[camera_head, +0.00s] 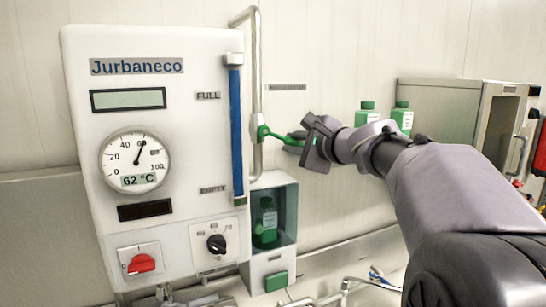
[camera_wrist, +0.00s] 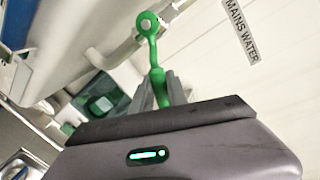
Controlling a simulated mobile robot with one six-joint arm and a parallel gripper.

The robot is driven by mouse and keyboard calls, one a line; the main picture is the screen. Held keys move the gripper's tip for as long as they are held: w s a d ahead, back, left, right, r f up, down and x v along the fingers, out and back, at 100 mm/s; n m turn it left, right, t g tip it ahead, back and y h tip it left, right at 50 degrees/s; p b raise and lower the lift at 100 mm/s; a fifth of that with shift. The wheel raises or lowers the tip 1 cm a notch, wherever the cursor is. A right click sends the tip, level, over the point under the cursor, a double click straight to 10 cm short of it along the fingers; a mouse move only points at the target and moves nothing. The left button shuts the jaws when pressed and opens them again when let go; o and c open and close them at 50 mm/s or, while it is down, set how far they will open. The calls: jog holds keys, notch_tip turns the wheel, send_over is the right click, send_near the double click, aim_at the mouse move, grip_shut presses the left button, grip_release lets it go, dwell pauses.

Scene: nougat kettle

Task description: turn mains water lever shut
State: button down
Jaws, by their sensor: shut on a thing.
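The green mains water lever (camera_head: 274,134) sits on the vertical metal pipe (camera_head: 257,95) to the right of the white Jurbaneco panel. It points to the right, across the pipe, with its free end at my gripper. My gripper (camera_head: 296,139) is shut on the lever's outer end. In the wrist view the lever (camera_wrist: 152,42) runs from its round pivot down between the fingers of my gripper (camera_wrist: 160,88). The fingers hide part of the lever's end. A "MAINS WATER" label (camera_wrist: 240,32) is on the wall beside it.
The white panel (camera_head: 190,110) carries a dial, a blue level tube, a red switch and a black knob. A niche with a green bottle (camera_head: 267,220) lies below the lever. Two green bottles (camera_head: 368,113) and a metal cabinet (camera_head: 450,106) stand behind my arm.

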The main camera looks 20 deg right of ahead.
jog(key=shift+d+r+n+h+b, duration=0.15)
jog(key=shift+r+n+h+b, duration=0.2)
jog(key=shift+r+n, duration=0.55)
jog(key=shift+d+r+n+h+b, duration=0.15)
jog(key=shift+r+n+h+b, duration=0.2)
jog(key=shift+r+n, duration=0.55)
jog(key=shift+f+n, duration=0.15)
jog(key=shift+n, duration=0.15)
jog(key=c, duration=1.3)
grip_release()
jog(key=shift+s, duration=0.1)
